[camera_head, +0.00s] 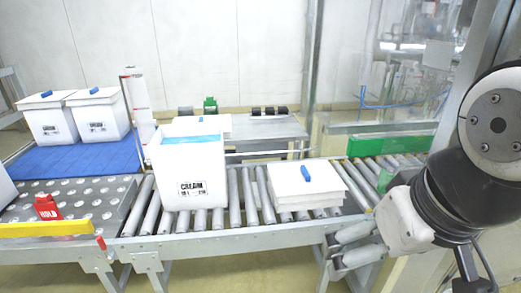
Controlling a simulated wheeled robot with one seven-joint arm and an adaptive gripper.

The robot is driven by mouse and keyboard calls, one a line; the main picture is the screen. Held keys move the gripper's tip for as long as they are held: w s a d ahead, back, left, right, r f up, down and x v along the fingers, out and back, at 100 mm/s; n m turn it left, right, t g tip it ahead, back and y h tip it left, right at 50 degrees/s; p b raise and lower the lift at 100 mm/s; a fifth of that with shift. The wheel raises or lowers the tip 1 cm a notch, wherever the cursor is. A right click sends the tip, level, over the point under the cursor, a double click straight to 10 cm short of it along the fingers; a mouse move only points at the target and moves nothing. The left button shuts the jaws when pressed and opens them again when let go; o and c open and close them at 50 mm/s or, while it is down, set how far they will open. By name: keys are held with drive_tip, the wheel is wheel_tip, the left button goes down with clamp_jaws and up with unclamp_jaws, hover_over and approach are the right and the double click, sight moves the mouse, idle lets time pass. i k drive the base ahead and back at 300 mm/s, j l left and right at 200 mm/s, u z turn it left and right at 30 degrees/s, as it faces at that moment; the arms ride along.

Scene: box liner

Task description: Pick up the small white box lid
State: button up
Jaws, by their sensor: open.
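A white box lid (307,178) with a blue handle (306,171) lies flat on top of a short stack of white lids (310,204) on the roller conveyor, right of centre. My gripper (341,249) is at the lower right, in front of and below the stack, near the conveyor's front edge. Its two pale fingers point left and are apart, with nothing seen between them. An open white box (188,178) labelled CREAM stands left of the stack, with a blue liner (191,139) showing inside.
Two lidded white boxes (47,121) (97,117) with blue handles stand on a blue belt (77,159) at the left. A red HOLD sign (47,208) and a yellow bar (45,229) are at the front left. A side table (265,128) stands behind the conveyor. Bare rollers (248,195) separate box and stack.

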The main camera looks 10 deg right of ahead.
sight(294, 182)
drive_tip(key=i+j, duration=0.15)
drive_tip(key=i, duration=0.4)
drive_tip(key=i+j, duration=0.1)
drive_tip(key=i, duration=0.45)
drive_tip(key=i+j, duration=0.15)
drive_tip(key=i, duration=0.35)
drive_tip(key=l+z, duration=0.05)
